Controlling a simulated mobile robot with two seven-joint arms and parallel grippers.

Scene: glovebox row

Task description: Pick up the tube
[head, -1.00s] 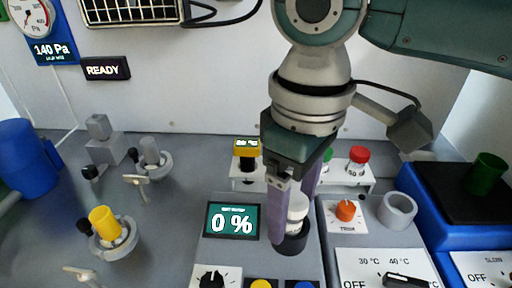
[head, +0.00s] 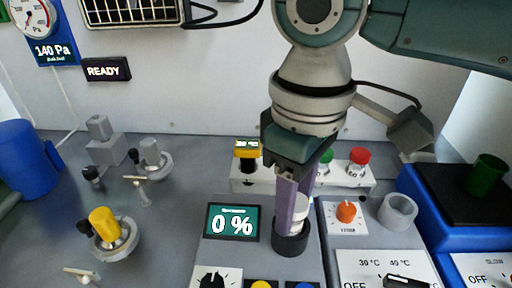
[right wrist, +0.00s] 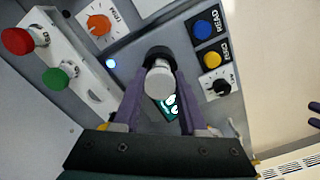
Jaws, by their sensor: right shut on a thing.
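The tube (head: 300,207) has a white cap and stands upright in a black round socket (head: 291,243) on the grey device with the 0 % display. In the right wrist view the white cap (right wrist: 159,82) shows between my purple fingers, with the black socket (right wrist: 158,54) just beyond. My right gripper (head: 293,218) comes down from above and is shut on the tube. The tube's lower part is hidden in the socket. At the right edge of the right wrist view, purple fingertips (right wrist: 314,114) of my left gripper show, too cut off to judge.
An orange knob (head: 346,212) and a grey ring holder (head: 397,211) are to the right. The display (head: 232,223) is left of the socket. A yellow-topped fixture (head: 104,223) stands further left.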

